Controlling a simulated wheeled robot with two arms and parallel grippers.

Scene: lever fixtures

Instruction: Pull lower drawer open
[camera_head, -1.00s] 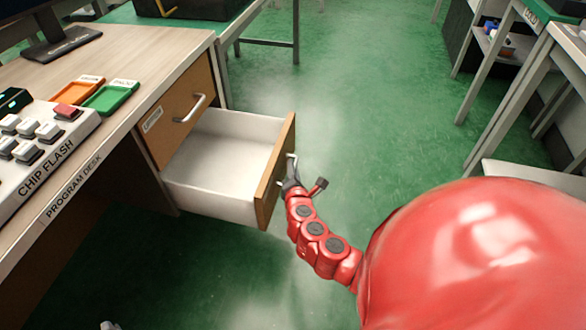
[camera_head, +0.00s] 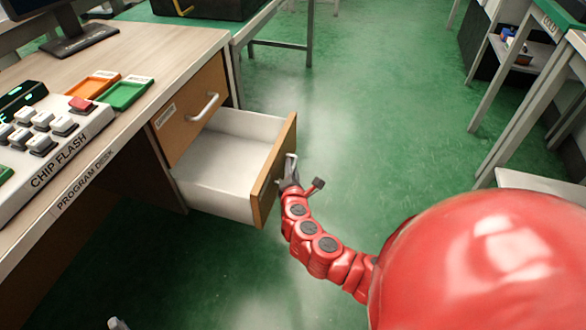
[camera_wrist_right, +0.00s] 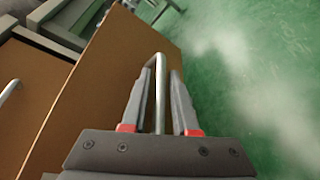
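The lower drawer (camera_head: 215,203) stands well out from the desk, with its white inside empty. Its wooden front (camera_head: 268,190) faces right and also shows in the right wrist view (camera_wrist_right: 105,85). Its metal handle (camera_wrist_right: 160,85) runs between the two fingers of my right gripper (camera_wrist_right: 160,78). Gaps show between the handle and the fingers, so the gripper looks open around it. In the head view my right gripper (camera_head: 289,176) is at the handle, low beside the drawer front.
The upper drawer (camera_head: 192,110) is closed above it. The desk top (camera_head: 160,50) holds a keypad box (camera_head: 55,135), an orange tray (camera_head: 92,84) and a green tray (camera_head: 125,92). Green floor (camera_head: 370,120) is clear right of the drawer. Shelving stands far right.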

